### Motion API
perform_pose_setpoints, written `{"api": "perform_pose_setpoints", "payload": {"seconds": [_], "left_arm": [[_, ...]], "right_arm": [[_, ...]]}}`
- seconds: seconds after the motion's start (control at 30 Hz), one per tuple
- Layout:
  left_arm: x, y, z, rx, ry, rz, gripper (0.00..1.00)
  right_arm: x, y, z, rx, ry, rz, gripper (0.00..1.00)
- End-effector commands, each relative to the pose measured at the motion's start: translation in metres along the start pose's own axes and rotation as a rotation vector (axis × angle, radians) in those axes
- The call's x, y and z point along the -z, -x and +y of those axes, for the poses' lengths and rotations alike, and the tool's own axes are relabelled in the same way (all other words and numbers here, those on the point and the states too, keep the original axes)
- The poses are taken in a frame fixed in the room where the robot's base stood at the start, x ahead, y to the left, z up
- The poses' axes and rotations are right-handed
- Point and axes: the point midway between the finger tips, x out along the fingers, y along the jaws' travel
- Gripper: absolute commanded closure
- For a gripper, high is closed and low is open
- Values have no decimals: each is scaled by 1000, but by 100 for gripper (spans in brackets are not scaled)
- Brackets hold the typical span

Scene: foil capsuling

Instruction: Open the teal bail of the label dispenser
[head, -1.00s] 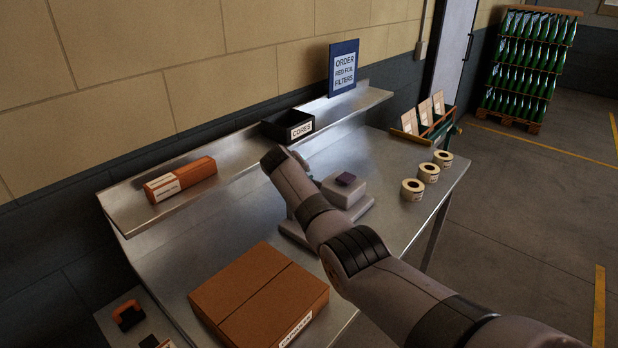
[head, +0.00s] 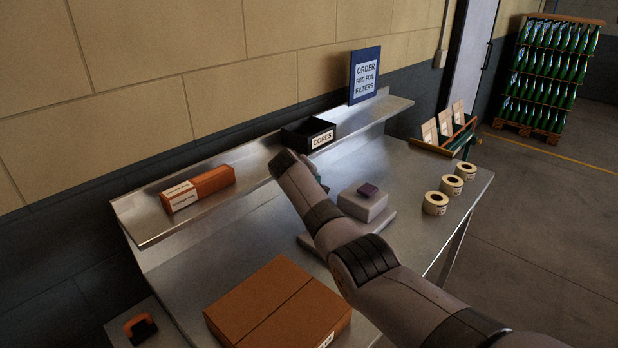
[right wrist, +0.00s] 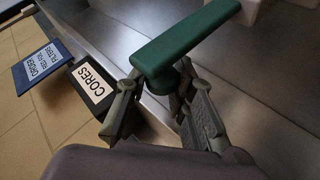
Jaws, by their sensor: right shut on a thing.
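The label dispenser (head: 362,205) is a pale grey block on a flat base with a small purple piece on top, standing on the steel bench. My right arm crosses in front of part of it in the head view. The teal bail (right wrist: 190,42) is a flat green-teal bar in the right wrist view, slanting up to the right toward a pale body at the top edge. My right gripper (right wrist: 160,88) is shut on the bail's near end. My left gripper is out of view.
A black CORES bin (head: 308,135) and an orange box (head: 205,186) sit on the raised shelf. Several label rolls (head: 451,186) stand right of the dispenser. A cardboard box (head: 275,305) lies on the near bench. A sign (head: 364,75) stands at the back.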

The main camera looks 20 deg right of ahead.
Motion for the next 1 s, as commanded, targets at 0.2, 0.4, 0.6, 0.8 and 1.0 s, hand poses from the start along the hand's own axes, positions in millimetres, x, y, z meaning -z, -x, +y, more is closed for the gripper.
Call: {"api": "perform_pose_setpoints", "payload": {"seconds": [0.2,0.4,0.6,0.8,1.0], "left_arm": [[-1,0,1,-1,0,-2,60],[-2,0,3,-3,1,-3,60],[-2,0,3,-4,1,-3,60],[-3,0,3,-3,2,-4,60],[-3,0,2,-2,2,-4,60]], "right_arm": [[0,0,-6,9,1,1,100],[-1,0,-6,9,2,-1,67],[-1,0,-4,6,2,-2,58],[-1,0,-3,4,1,-2,58],[0,5,-3,3,1,0,58]]}}
